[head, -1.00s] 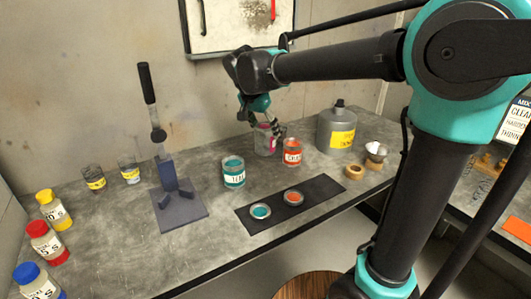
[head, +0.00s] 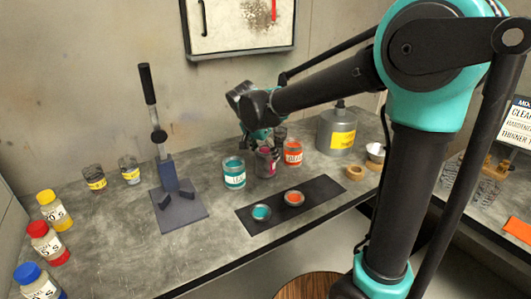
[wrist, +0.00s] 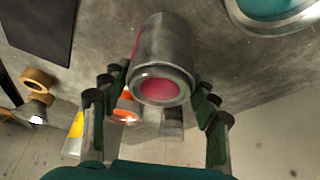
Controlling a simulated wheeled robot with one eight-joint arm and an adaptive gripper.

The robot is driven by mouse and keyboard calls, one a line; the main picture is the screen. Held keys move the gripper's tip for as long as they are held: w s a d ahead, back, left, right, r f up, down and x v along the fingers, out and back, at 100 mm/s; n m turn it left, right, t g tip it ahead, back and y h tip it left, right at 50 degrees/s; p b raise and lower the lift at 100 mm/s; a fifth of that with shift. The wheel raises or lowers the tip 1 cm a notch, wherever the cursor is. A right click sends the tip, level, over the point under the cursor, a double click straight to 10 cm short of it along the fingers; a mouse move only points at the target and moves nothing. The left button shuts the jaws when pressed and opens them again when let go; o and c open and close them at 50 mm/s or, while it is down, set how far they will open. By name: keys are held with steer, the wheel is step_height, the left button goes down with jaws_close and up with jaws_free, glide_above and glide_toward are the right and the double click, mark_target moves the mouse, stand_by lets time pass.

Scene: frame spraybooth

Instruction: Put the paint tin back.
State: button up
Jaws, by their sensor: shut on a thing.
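A grey metal paint tin with pink-magenta paint (head: 267,164) is held in my gripper (head: 262,143), between the teal tin and the orange tin on the bench. In the wrist view the tin (wrist: 165,50) sits between the two fingers, its open pink mouth facing the camera. The fingers close on its sides. I cannot tell whether its base touches the bench. The teal-labelled tin (head: 234,173) stands to its left, and the orange-labelled tin (head: 293,154) to its right and slightly behind.
A black mat (head: 250,212) in front holds a teal and an orange shallow dish. A clamp stand (head: 172,190) is on the left; a grey can with a yellow label (head: 337,133) and a tape roll (head: 357,173) are on the right. Bare bench lies left of the teal tin.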

steer(key=o, duration=1.5)
steer(key=shift+f, duration=0.1)
steer(key=v, duration=1.2)
